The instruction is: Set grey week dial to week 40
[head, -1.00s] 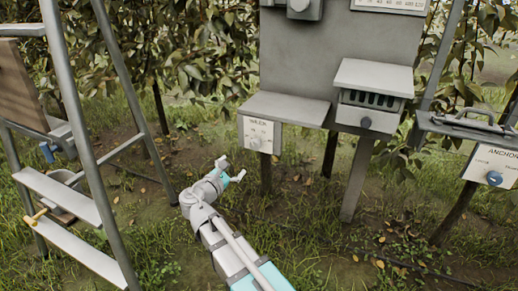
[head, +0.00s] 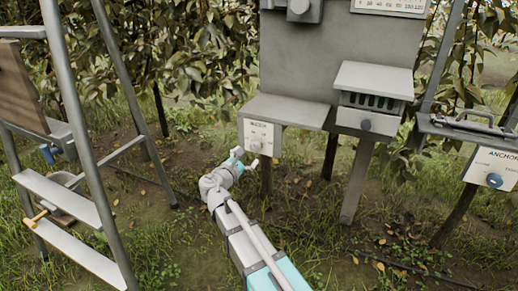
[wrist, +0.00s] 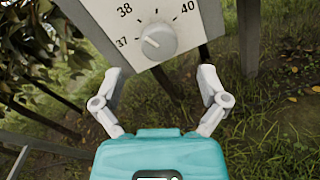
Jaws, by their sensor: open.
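The grey week dial (wrist: 158,42) sits on a white panel (wrist: 205,18) in the wrist view, with 37, 38 and 40 printed around it. The pale line on the dial points left, about at the 37 mark. In the head view the dial (head: 256,146) is small on the panel (head: 262,132) under a grey shelf, and its setting cannot be read there. My gripper (wrist: 160,75) is open and empty, its two fingers spread below the dial and apart from it. In the head view my gripper (head: 246,158) is just left of and below the dial.
A grey box (head: 368,110) with a round knob stands to the right on the board. An ANCHOR panel (head: 492,168) with a blue dial is at far right. A step ladder (head: 85,130) stands at left. Posts hold the panels; grass lies between.

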